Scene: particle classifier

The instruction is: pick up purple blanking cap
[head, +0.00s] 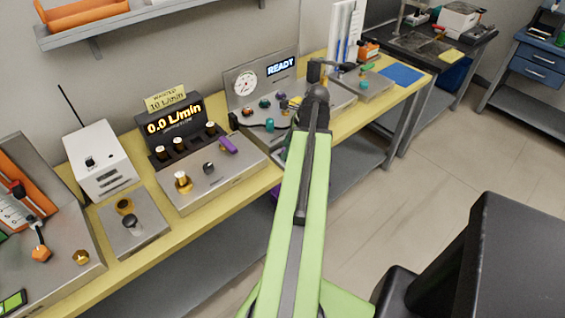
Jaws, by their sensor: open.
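A small elongated purple piece (228,145) lies at the right end of the grey sloped panel in front of the 0.0 L/min display. I cannot tell whether it is the purple blanking cap. A sliver of purple (275,192) also shows below the bench's front edge, beside my green arm, mostly hidden. My arm reaches up from the bottom of the head view to a dark joint over the bench. I cannot make out my gripper; it seems hidden behind the arm.
A yellow-edged bench (130,262) runs along the wall. It holds a white box (100,160), a flow display (175,130) and a READY panel (268,68) with several coloured knobs. A blue mat (402,74) lies at its far end.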

